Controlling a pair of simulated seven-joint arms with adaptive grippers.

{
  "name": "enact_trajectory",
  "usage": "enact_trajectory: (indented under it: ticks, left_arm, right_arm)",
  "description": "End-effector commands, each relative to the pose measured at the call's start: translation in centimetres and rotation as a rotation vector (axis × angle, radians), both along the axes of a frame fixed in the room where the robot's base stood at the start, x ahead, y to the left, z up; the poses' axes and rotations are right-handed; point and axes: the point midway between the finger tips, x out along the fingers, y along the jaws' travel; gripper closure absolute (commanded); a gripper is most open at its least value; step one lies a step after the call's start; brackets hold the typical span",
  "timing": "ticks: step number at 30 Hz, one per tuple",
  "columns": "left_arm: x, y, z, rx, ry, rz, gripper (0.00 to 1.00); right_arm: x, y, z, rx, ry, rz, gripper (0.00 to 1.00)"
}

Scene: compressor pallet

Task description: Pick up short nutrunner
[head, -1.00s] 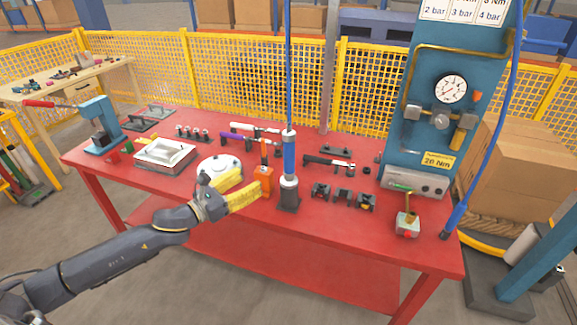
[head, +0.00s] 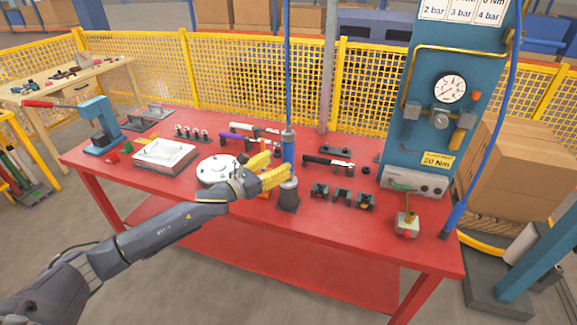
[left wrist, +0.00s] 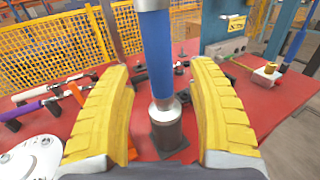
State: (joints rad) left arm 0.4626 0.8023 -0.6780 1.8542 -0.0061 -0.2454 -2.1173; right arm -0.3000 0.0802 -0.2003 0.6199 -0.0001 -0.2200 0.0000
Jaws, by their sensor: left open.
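The short nutrunner appears to be the blue upright tool (head: 289,148), hanging under a blue hose and standing in a dark grey holder (head: 288,195) on the red table. In the left wrist view the tool's blue body (left wrist: 157,50) rises between my two yellow fingers, with its grey lower end at the holder (left wrist: 168,135). My left gripper (head: 279,167) is open, with fingers on either side of the tool. Gaps show on both sides in the wrist view. In the head view the fingers hide part of the tool. My right gripper is not in view.
A white round flanged part (head: 213,170) lies just left of the gripper. An orange item (left wrist: 77,93) stands near the left finger, mostly hidden in the head view. Dark blocks (head: 342,195) and a small valve box (head: 407,225) sit to the right. The table's front strip is clear.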

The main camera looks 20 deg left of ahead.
Motion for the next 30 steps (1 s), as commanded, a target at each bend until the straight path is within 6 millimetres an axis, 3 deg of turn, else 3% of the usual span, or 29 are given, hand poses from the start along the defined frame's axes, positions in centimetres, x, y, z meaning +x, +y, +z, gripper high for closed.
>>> enact_trajectory:
  ticks: [7, 18, 30]
  left_arm:
    - [1.0, -0.4, 0.1, 0.000, -0.001, 0.000, 0.41]
    - [4.6, -2.4, 0.0, -0.001, 0.000, 0.000, 0.41]
    - [5.0, -2.6, 0.0, 0.000, 0.000, 0.000, 0.43]
  right_arm:
    - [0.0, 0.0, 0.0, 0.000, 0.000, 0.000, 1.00]
    - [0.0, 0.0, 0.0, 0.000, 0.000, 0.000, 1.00]
    - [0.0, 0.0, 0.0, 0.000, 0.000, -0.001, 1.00]
